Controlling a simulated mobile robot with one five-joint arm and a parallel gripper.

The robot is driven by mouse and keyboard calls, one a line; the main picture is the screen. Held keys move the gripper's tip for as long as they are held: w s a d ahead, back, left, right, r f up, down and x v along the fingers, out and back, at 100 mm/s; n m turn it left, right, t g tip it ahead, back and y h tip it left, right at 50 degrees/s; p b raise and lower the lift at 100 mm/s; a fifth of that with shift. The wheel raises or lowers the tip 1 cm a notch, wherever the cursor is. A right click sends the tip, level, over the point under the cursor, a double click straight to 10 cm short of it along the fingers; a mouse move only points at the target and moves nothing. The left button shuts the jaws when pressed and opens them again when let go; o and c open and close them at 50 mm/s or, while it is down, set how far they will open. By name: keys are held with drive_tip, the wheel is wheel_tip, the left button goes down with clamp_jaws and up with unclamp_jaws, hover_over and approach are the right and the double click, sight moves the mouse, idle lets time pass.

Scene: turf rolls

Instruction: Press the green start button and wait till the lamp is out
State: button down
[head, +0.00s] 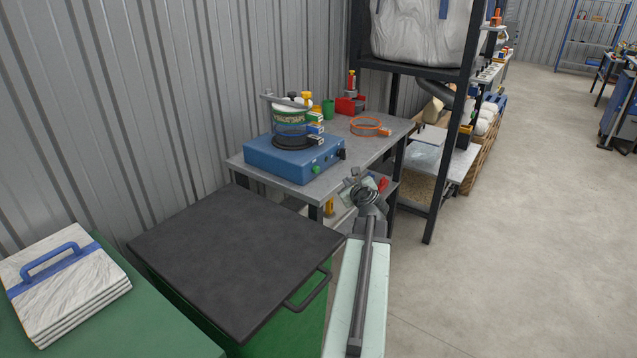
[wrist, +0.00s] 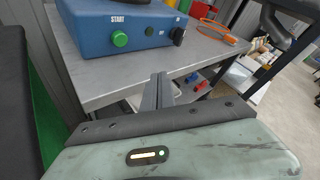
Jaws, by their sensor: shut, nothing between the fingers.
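The green start button (wrist: 120,39) is on the front of a blue machine (wrist: 85,30), under the word START. In the head view the button (head: 315,169) is at the machine's front lower edge, and the blue housing (head: 280,158) stands on a grey bench. A small dark round part (wrist: 149,31) sits right of the button; I cannot tell whether it is the lamp, and no glow shows on it. My gripper (wrist: 158,76) is shut and empty, apart from the button, below and to the right of it in the wrist view. The head view shows my gripper (head: 353,176) in front of the bench.
A black knob (wrist: 178,36) is at the machine's right end. The bench (head: 375,147) also holds an orange ring (head: 370,127) and a red bin (head: 350,104). A dark-topped green box (head: 235,250) stands in front. Open floor (head: 530,200) lies right.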

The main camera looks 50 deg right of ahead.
sight(316, 170)
drive_tip(key=shift+r, duration=0.1)
drive_tip(key=shift+w, duration=0.1)
drive_tip(key=shift+w, duration=4.3)
drive_tip(key=shift+w, duration=0.45)
drive_tip(key=shift+w, duration=0.5)
drive_tip(key=shift+s, duration=0.95)
